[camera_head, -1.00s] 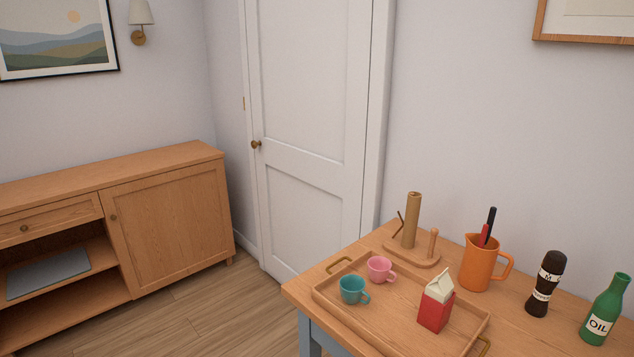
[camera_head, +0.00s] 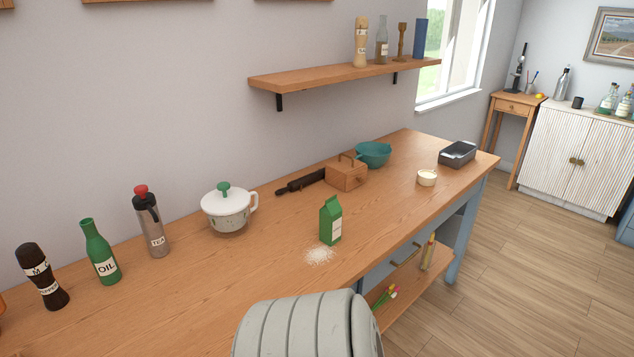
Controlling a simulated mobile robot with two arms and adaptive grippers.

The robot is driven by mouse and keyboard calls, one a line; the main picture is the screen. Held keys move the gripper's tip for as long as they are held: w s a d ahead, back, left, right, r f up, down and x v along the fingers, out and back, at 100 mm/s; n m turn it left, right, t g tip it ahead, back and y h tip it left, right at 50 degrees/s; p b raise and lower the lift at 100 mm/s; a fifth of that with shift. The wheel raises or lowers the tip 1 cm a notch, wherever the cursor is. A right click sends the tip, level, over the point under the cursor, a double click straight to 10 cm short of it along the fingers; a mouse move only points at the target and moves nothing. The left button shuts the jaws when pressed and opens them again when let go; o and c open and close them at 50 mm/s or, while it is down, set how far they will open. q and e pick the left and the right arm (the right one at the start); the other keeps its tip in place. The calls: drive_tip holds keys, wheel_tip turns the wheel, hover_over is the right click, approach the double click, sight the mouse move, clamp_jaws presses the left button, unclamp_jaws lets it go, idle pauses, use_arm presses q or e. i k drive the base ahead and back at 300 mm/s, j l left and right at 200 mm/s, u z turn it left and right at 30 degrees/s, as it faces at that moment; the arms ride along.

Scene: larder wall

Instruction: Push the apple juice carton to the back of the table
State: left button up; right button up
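A green carton (camera_head: 331,220) with a gabled top and a pale label stands upright near the front edge of the wooden table (camera_head: 190,290). It is the only carton in view now; its label is too small to read, so I cannot confirm that it is apple juice. A patch of white powder or grains (camera_head: 319,256) lies on the table just in front of it. Neither of my grippers is in view.
A flask (camera_head: 151,225) and oil bottle (camera_head: 100,252) stand left. A white cup (camera_head: 427,178) stands right. A shelf (camera_head: 320,75) hangs above.

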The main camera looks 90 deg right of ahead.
sight(331, 213)
drive_tip(key=z, duration=2.85)
drive_tip(key=i+l+u, duration=0.1)
drive_tip(key=l, duration=0.3)
drive_tip(key=i, duration=0.05)
